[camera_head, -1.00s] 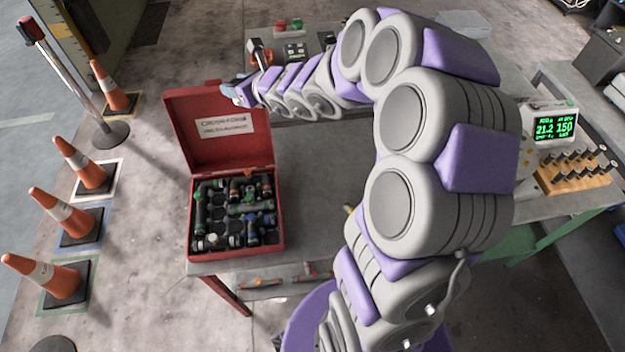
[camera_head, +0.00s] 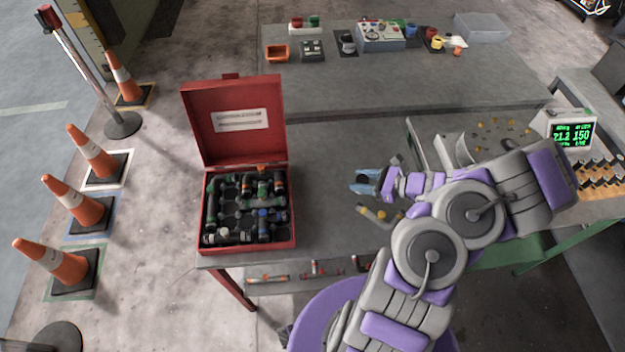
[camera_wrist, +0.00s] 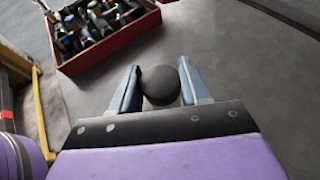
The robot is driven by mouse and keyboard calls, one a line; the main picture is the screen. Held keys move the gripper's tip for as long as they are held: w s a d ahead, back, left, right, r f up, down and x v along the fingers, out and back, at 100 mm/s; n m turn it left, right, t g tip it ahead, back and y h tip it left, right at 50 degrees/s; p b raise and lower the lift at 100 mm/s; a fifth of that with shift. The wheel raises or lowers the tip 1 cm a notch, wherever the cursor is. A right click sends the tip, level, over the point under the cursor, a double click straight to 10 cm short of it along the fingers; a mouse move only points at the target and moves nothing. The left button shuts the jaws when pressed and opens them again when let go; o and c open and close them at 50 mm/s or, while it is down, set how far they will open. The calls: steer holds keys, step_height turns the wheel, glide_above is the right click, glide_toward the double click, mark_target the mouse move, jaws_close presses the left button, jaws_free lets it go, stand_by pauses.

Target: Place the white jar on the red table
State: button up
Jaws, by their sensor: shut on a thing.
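My gripper (camera_head: 364,182) is low over the middle of a grey-topped table with a red leg (camera_head: 232,290), to the right of the red case. In the wrist view its two blue fingers (camera_wrist: 160,90) are shut on a dark round thing (camera_wrist: 160,85), seen end-on. Whether this is the lid of the white jar I cannot tell, because no white side of it shows. I see no clear white jar elsewhere. A gap between the held thing and the tabletop cannot be judged.
An open red case (camera_head: 292,232) of dark fittings stands left of my gripper. A pipe piece (camera_head: 378,214) lies just nearer. A grey bracket (camera_head: 432,150) and scattered brass bits are to the right. Bare tabletop lies between case and gripper.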

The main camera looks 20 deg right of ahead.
steer(key=shift+s+f, duration=0.35)
steer(key=shift+s, duration=0.05)
steer(key=shift+w+f, duration=0.2)
steer(key=shift+w, duration=0.1)
steer(key=w+a+b, duration=0.1)
steer(key=w, duration=0.3)
steer(key=w+a+f+b, duration=0.1)
steer(key=w, duration=0.4)
steer(key=w+a+b, duration=0.1)
steer(key=w+a, duration=0.1)
steer(key=w, duration=0.3)
steer(key=shift+w+f+b, duration=0.15)
steer(key=shift+b, duration=0.25)
steer(key=shift+w+f, duration=0.1)
steer(key=shift+w, duration=0.05)
steer(key=f, duration=0.1)
steer(key=f+b, duration=0.1)
steer(key=f, duration=0.1)
steer(key=shift+d+f, duration=0.2)
steer(key=shift+f, duration=0.05)
steer(key=shift+a+r, duration=0.1)
steer(key=shift+r, duration=0.05)
steer(key=o, duration=1.1)
steer(key=shift+c, duration=0.2)
